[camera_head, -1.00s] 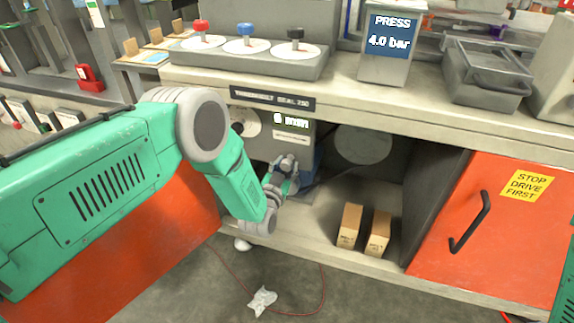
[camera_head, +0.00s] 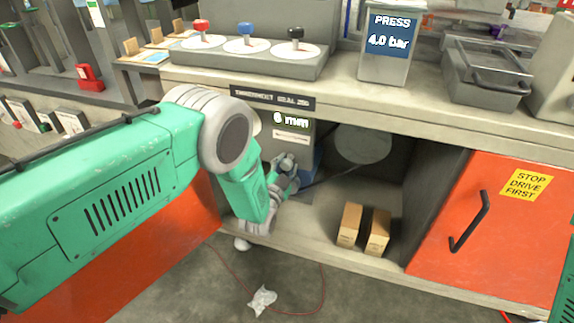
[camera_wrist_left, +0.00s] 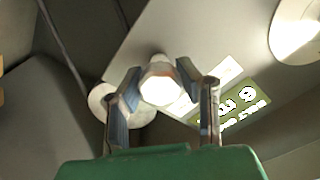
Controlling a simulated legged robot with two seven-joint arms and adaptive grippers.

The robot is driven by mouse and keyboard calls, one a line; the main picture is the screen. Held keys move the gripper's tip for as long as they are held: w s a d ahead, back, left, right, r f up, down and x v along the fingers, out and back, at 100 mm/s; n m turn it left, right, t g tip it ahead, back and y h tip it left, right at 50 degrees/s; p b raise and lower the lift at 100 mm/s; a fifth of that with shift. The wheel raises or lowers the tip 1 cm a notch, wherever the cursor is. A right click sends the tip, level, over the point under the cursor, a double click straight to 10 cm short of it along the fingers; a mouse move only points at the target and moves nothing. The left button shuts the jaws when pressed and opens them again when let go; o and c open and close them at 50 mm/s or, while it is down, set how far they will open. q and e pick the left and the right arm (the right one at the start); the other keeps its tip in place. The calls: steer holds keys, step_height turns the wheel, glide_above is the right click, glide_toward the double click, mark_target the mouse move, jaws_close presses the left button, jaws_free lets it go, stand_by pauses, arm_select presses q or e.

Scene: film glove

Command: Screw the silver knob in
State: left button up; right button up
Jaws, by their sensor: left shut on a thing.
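The silver knob (camera_wrist_left: 160,82) shows in the left wrist view as a pale, faceted end between the two fingers. My left gripper (camera_wrist_left: 162,93) is shut on it, one finger on each side. In the head view my left gripper (camera_head: 287,171) is inside the open bay under the bench, against the grey machine front. There the gripper and wrist hide the knob. A display (camera_head: 291,119) above the gripper reads 6 mm; it also shows, tilted, in the wrist view (camera_wrist_left: 236,106). My right gripper is out of view.
Two cardboard boxes (camera_head: 350,225) stand on the bay floor, right of the gripper. An orange door (camera_head: 495,215) with a black handle is at the right. A dark cable passes beside the gripper.

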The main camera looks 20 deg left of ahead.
arm_select(q)
steer(key=shift+s+f, duration=0.2)
steer(key=shift+f, duration=0.05)
steer(key=o, duration=1.1)
steer(key=shift+o, duration=0.5)
steer(key=shift+r, duration=0.1)
steer(key=s, duration=1.2)
steer(key=shift+a, duration=0.15)
steer(key=shift+w, duration=0.1)
